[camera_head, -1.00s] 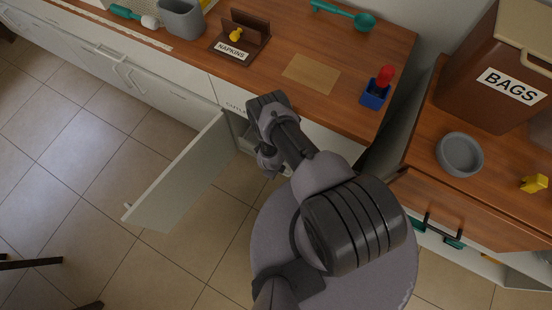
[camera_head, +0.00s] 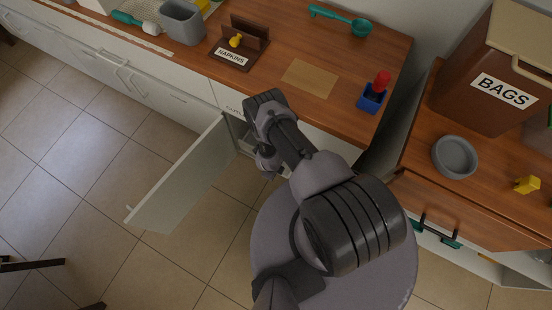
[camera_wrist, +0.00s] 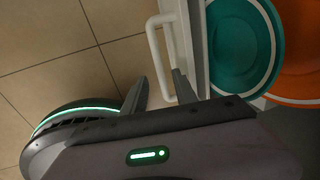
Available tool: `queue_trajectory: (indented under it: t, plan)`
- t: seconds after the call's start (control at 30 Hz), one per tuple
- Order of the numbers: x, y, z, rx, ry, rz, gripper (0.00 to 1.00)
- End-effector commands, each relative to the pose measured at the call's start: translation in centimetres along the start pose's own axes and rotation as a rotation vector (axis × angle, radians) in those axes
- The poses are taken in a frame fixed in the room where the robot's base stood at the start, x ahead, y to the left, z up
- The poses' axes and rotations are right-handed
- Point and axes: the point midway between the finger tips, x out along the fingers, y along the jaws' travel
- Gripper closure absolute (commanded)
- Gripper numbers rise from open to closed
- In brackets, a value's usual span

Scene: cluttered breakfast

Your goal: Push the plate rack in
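The plate rack's white edge and upright bar handle (camera_wrist: 155,50) show in the wrist view. To its right, a teal plate (camera_wrist: 240,45) and an orange plate (camera_wrist: 300,62) lie in the rack. My gripper (camera_wrist: 160,78) is open, with its two fingers apart on either side of the handle's near part. I cannot tell whether a finger touches the handle. In the head view, my arm covers most of the cabinet opening, and the rack and fingertips cannot be made out.
The open white cabinet door (camera_head: 182,182) stands out to the left of my arm. The wooden counter (camera_head: 340,45) above holds a napkin holder (camera_head: 238,45) and a blue box (camera_head: 371,98). A second counter with a grey bowl (camera_head: 454,157) is at right.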

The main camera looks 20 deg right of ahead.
Motion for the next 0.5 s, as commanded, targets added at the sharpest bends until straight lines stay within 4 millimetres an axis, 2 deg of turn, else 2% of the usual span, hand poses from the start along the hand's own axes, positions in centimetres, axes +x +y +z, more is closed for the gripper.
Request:
queue_trajectory:
  t: [0.03,0.2,0.33,0.5]
  plan:
    - [-2.5,-0.3,0.1,-0.002,-0.001,-0.001,0.66]
    - [-8.0,-0.3,0.1,-0.003,-0.001,-0.001,0.66]
    - [-11.4,-0.2,0.1,-0.004,-0.001,-0.001,0.66]
    - [-13.9,-0.2,0.1,-0.001,-0.001,-0.001,0.66]
